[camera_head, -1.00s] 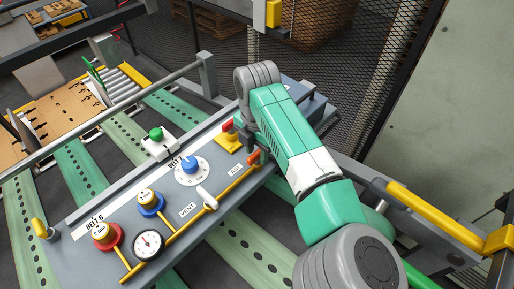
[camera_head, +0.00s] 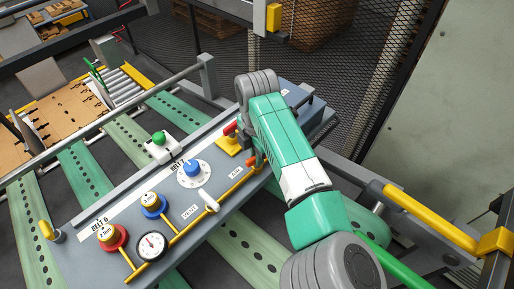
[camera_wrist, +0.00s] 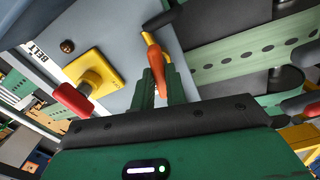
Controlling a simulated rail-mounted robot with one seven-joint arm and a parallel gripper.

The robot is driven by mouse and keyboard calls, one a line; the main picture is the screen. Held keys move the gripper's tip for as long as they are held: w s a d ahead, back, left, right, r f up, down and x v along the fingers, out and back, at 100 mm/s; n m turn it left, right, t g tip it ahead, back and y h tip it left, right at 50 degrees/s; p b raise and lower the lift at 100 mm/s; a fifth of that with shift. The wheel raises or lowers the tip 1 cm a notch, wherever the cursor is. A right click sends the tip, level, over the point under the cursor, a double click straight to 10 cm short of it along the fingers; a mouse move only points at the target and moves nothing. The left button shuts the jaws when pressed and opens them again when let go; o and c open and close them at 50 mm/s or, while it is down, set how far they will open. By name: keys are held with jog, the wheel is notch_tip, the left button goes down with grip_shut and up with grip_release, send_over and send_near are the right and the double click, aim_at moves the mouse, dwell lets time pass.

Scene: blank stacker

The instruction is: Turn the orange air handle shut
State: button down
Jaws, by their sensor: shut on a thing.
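The orange air handle (camera_head: 251,161) is on the yellow pipe by the AIR label, at the right of the grey panel, partly hidden by my arm in the head view. In the wrist view the orange handle (camera_wrist: 158,68) stands out from a yellow stem, with its near end between my fingers. My gripper (camera_wrist: 157,88) is shut on it. In the head view my fingers are hidden behind my green and grey arm.
A red knob (camera_wrist: 72,98) on a yellow square base (camera_wrist: 98,72) is close to the left of my gripper. On the panel are a white handle (camera_head: 211,204) by the VENT label, a blue dial (camera_head: 193,169) and a gauge (camera_head: 151,246). A rail (camera_head: 120,100) runs behind the panel.

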jog(key=m+p, duration=0.1)
jog(key=m, duration=0.1)
jog(key=m+p, duration=0.1)
jog(key=shift+r+m+p, duration=0.2)
jog(key=shift+m+p, duration=0.1)
jog(key=shift+m, duration=0.1)
jog(key=m+p, duration=0.2)
jog(key=m, duration=0.1)
jog(key=shift+m, duration=0.3)
jog(key=m+p, duration=0.1)
jog(key=m, duration=0.2)
jog(key=shift+m, duration=0.3)
jog(key=shift+m+p, duration=0.9)
jog(key=shift+m, duration=1.2)
jog(key=c, duration=1.4)
grip_release()
jog(key=shift+f, duration=0.15)
jog(key=shift+c, duration=0.2)
notch_tip(320, 180, up, 8)
jog(key=shift+f+b, duration=0.1)
jog(key=shift+b, duration=0.35)
